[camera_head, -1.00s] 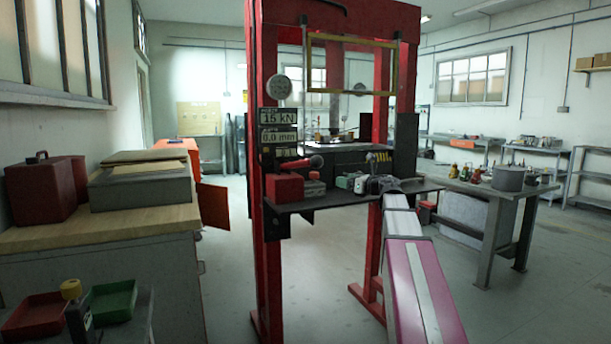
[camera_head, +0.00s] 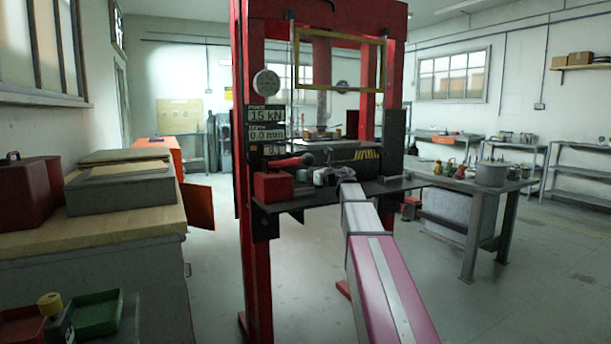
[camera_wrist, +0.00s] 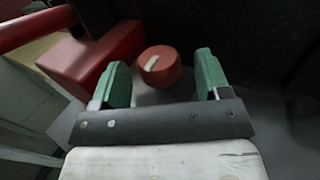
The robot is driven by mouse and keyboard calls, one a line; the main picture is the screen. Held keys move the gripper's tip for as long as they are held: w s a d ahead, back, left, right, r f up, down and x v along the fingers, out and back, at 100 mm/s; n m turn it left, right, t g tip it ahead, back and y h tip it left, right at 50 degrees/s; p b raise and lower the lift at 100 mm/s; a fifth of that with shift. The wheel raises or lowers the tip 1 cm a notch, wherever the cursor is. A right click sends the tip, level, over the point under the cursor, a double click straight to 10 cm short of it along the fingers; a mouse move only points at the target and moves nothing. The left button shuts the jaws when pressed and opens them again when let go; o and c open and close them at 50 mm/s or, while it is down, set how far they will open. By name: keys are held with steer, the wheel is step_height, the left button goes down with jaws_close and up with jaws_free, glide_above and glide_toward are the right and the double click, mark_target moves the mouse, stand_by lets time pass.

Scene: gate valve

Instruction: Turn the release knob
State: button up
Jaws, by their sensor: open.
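A round red knob (camera_wrist: 158,68) with a pale bar mark on its face shows in the wrist view. It lies between and just beyond the two green fingers of my gripper (camera_wrist: 160,82). The fingers are spread apart with a visible gap to the knob on both sides. In the head view my gripper (camera_head: 303,177) is over the shelf of the red press (camera_head: 252,230), close to the right of a red block (camera_head: 273,187). I cannot make out the knob there.
The red block (camera_wrist: 98,58) stands left of the knob in the wrist view, with a red bar (camera_wrist: 32,27) farther left.

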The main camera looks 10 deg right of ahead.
steer(key=shift+w+a, duration=0.3)
steer(key=shift+a, duration=0.05)
steer(key=c, duration=0.9)
steer(key=shift+c, duration=0.2)
